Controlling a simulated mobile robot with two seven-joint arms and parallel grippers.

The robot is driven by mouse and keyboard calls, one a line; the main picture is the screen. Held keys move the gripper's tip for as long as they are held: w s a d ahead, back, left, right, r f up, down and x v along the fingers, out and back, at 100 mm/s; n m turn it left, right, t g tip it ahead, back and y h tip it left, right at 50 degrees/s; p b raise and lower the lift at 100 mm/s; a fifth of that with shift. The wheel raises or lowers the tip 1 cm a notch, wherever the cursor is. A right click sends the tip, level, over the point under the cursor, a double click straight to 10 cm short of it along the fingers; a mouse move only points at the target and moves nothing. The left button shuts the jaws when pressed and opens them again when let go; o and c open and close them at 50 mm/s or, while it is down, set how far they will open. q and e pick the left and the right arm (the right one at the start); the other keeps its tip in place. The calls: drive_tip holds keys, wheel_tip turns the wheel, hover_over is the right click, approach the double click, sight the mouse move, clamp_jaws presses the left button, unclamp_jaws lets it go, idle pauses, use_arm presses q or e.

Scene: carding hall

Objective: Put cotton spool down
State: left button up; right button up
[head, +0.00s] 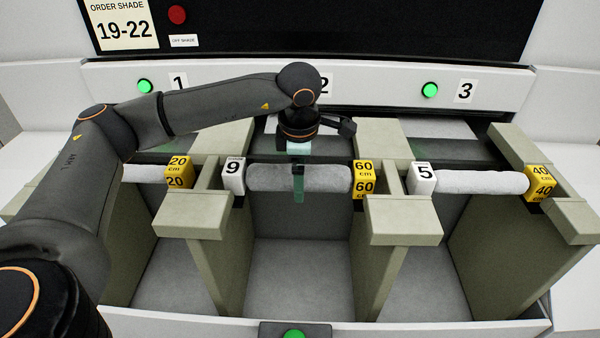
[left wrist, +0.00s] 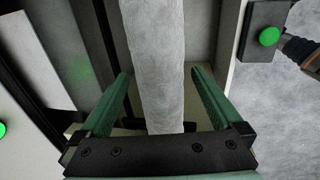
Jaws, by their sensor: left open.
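A grey cotton spool (head: 325,179) lies level in the middle bay, between a white block marked 9 (head: 233,173) and a yellow block marked 60 cm (head: 363,178). My left gripper (head: 298,183) comes down over it from above. One green finger shows in front of the spool; the other is hidden behind it. In the left wrist view the spool (left wrist: 153,45) runs between the two spread green fingers of the left gripper (left wrist: 160,82), with a gap on each side. The gripper is open around the spool.
Paler rolls lie in the left bay (head: 145,173) and right bay (head: 480,182). Olive dividers (head: 403,220) stand between the bays. Green buttons (head: 430,90) and number labels line the back ledge. An order card reading 19-22 (head: 123,25) hangs above. The middle bay floor is clear.

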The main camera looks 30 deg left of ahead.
use_arm(q)
wheel_tip(320, 180, up, 12)
drive_tip(key=s+d, duration=0.1)
drive_tip(key=s, duration=0.1)
drive_tip(key=shift+f, duration=0.15)
drive_tip(key=shift+d, duration=0.1)
idle(0.4)
